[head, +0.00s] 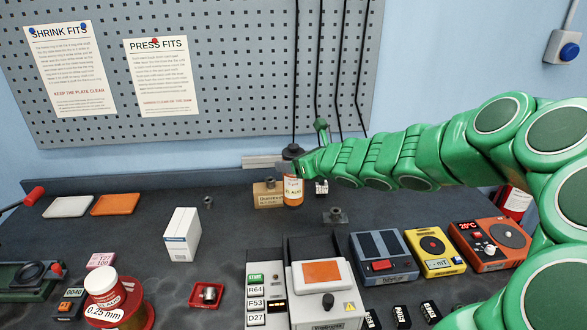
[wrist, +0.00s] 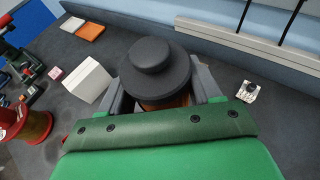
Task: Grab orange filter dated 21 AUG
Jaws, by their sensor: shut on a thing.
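My gripper (head: 296,170) is shut on an orange bottle-like thing (head: 293,191) with a dark cap and a white label band. The label's print is too small to read as a date. In the wrist view, its round black cap (wrist: 156,68) faces the camera, with grey fingers on both sides and a strip of orange-brown body below. The bottle is upright above or at the back of the dark bench; I cannot tell whether its base touches.
A small cardboard box (head: 268,196) stands just left of the bottle. A white box (head: 182,235) stands farther left. Orange (head: 115,204) and white (head: 68,207) trays lie at the back left. Several instruments, including a yellow meter (head: 434,251), fill the front right.

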